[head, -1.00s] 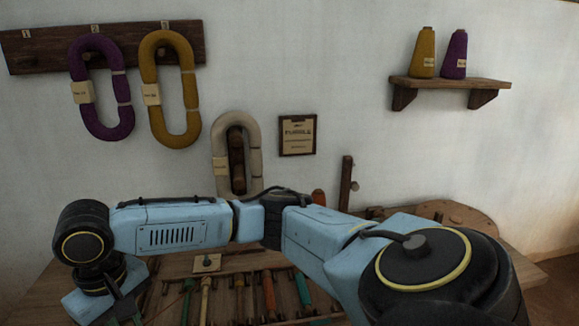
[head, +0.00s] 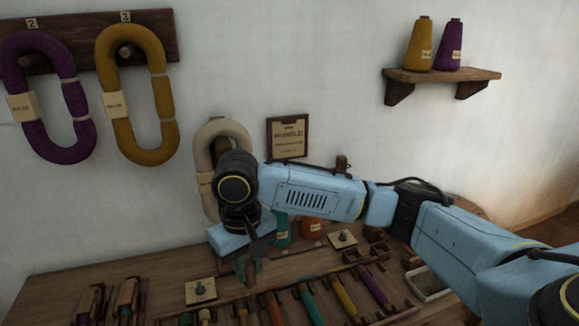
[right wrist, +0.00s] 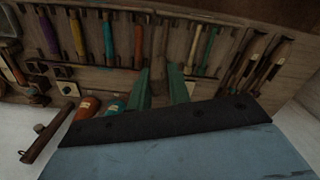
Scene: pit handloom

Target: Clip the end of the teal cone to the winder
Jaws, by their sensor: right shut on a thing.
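The teal cone (head: 281,231) stands at the back of the bench, partly behind my right arm. It also shows in the right wrist view (right wrist: 115,105), cut off by the gripper body. My right gripper (head: 242,270) points down over the bench, left of the cone and apart from it. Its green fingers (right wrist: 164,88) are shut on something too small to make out. A brown wooden piece (right wrist: 158,68) shows between them, but I cannot tell if it is held or lies beyond. No thread is clear. I cannot surely pick out the winder. My left gripper is out of view.
An orange cone (head: 312,228) stands beside the teal one. Coloured bobbins (head: 342,298) lie in a rack below the gripper. Square plates with knobs (head: 200,291) and a tray (head: 430,284) lie nearby. Hanks (head: 137,95) and a shelf (head: 440,76) are on the wall.

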